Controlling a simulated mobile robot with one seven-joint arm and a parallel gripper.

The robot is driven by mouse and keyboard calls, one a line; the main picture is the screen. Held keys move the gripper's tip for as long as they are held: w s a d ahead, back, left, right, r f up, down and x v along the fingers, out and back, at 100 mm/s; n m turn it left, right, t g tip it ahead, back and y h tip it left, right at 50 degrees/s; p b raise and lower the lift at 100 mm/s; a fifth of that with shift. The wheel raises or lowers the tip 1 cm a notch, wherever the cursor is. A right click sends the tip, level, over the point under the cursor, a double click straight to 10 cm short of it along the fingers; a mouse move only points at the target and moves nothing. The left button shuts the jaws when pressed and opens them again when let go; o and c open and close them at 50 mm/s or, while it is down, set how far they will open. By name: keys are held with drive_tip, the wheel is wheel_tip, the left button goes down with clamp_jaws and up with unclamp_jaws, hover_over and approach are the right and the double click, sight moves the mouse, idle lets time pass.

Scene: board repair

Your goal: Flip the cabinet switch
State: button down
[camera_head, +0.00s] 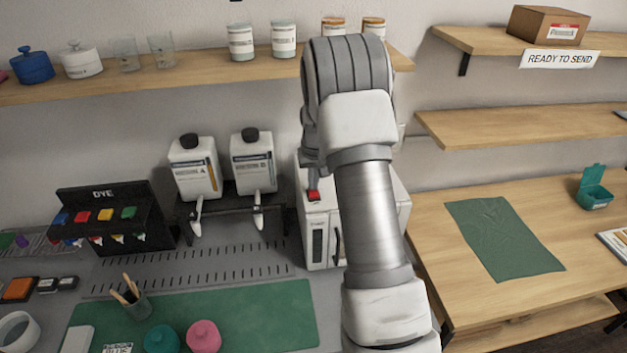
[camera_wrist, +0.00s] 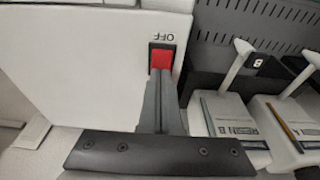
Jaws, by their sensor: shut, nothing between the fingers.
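The white cabinet (camera_head: 318,230) stands at the middle of the bench, partly hidden behind my arm in the head view. Its red switch (camera_head: 313,196) is on the upper left of the cabinet. In the wrist view the red switch (camera_wrist: 161,59) sits in a black frame beside the label OFF, on the cabinet's white face (camera_wrist: 80,60). My gripper (camera_wrist: 160,80) is shut and empty, with its fingertips right at the switch's edge. I cannot tell whether they touch it. The fingers are mostly hidden by my arm in the head view.
Two white dispensers (camera_head: 195,170) on a black stand are close to the cabinet's left. A black dye rack (camera_head: 105,215) is farther left. A shelf (camera_head: 200,72) with jars runs above. A wooden table (camera_head: 430,220) with a green cloth (camera_head: 505,238) is at the right.

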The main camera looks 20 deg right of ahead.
drive_tip(key=shift+w+f+g+p, duration=0.15)
drive_tip(key=shift+g+p, duration=0.15)
drive_tip(key=shift+p, duration=0.2)
drive_tip(key=shift+f, duration=0.25)
drive_tip(key=shift+s+f+g, duration=0.1)
drive_tip(key=shift+s+g, duration=0.1)
drive_tip(key=shift+g, duration=0.1)
drive_tip(key=shift+s+a+b, duration=0.25)
drive_tip(key=shift+s+b, duration=0.05)
drive_tip(key=shift+s, duration=0.45)
wheel_tip(320, 180, up, 14)
drive_tip(key=s, duration=0.2)
drive_tip(key=shift+s+a, duration=0.2)
drive_tip(key=shift+a, duration=0.15)
